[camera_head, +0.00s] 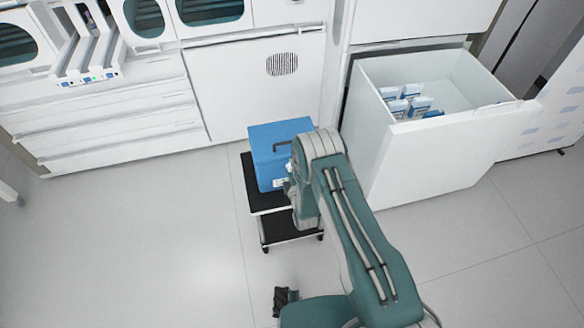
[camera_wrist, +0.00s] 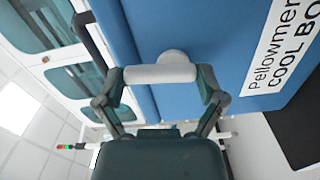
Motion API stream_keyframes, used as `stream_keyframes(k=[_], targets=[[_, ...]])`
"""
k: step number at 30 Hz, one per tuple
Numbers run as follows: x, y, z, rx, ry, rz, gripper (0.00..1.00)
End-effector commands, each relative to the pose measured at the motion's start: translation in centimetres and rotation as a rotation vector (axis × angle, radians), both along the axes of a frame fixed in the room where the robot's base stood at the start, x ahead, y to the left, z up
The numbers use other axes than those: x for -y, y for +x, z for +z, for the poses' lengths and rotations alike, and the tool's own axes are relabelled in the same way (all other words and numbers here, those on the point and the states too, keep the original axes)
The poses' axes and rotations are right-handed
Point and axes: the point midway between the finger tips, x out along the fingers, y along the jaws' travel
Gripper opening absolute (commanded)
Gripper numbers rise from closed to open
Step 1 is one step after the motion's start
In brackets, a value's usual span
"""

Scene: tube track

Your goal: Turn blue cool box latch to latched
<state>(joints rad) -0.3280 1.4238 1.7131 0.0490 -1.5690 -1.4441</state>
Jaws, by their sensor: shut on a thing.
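The blue cool box (camera_head: 275,140) stands on a small black trolley, left of my arm in the head view. Its blue face (camera_wrist: 215,40) fills much of the wrist view, with a white label at the right reading "COOL BO...". The latch (camera_wrist: 160,74) is a pale bar with a round hub against that face, and it lies crosswise in the wrist picture. My gripper (camera_wrist: 161,88) has a finger at each end of the bar and is shut on it. In the head view my arm hides the latch and most of the gripper.
The black trolley (camera_head: 252,190) carries the box. An open white drawer (camera_head: 440,155) with several blue-and-white packs (camera_head: 410,100) is to the right of my arm. White cabinets (camera_head: 235,85) stand behind. The floor at left is clear.

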Motion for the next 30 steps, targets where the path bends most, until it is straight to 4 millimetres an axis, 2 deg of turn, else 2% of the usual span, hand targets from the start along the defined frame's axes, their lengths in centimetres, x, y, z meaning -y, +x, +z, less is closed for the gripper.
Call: stream_keyframes(k=[9, 25, 26, 27, 30], targets=[[-0.44, -0.20, -0.26, 0.026, -0.116, 0.010, 0.41], [-0.40, -0.30, -0.42, 0.029, -0.141, 0.009, 0.41], [-0.40, -0.31, -0.42, 0.029, -0.141, 0.009, 0.93], [-0.38, -0.31, -0.44, 0.028, -0.142, 0.008, 1.00], [-0.34, -0.30, -0.42, 0.029, -0.141, 0.007, 1.00]])
